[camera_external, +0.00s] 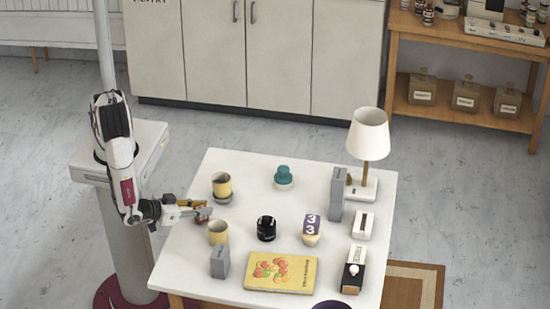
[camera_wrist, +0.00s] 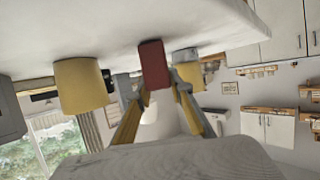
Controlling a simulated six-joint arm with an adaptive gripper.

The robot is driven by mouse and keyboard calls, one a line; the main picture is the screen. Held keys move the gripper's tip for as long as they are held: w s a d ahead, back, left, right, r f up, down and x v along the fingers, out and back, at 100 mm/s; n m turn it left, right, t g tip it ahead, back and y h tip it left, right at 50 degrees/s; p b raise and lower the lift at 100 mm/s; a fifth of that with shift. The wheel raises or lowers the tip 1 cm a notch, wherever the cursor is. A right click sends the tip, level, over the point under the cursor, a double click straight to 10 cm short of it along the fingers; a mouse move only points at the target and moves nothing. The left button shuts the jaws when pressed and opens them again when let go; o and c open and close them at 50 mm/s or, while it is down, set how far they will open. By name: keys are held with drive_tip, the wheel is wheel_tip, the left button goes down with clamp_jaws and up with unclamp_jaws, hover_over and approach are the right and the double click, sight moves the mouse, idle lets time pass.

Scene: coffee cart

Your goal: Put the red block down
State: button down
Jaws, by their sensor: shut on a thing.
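The red block (camera_wrist: 153,64) is held at the fingertips of my gripper (camera_wrist: 160,84), which is shut on it. The wrist view is upside down, with the white tabletop (camera_wrist: 130,25) along its top. In the outside view my gripper (camera_external: 200,209) reaches in level over the left edge of the white table (camera_external: 193,272). The block (camera_external: 203,214) is small there and partly hidden by the fingers. It is between two yellow cups. I cannot tell whether it touches the tabletop.
One yellow cup (camera_external: 218,233) stands just in front of my gripper, another (camera_external: 222,186) behind it on a dark saucer. A grey box (camera_external: 220,262), black jar (camera_external: 266,228), yellow book (camera_external: 281,272) and lamp (camera_external: 368,135) share the table. Bare tabletop lies between gripper and jar.

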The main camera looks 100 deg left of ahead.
drive_tip(key=shift+f, duration=0.1)
drive_tip(key=c, duration=1.8)
unclamp_jaws()
drive_tip(key=shift+v, duration=6.05)
drive_tip(key=shift+d, duration=0.1)
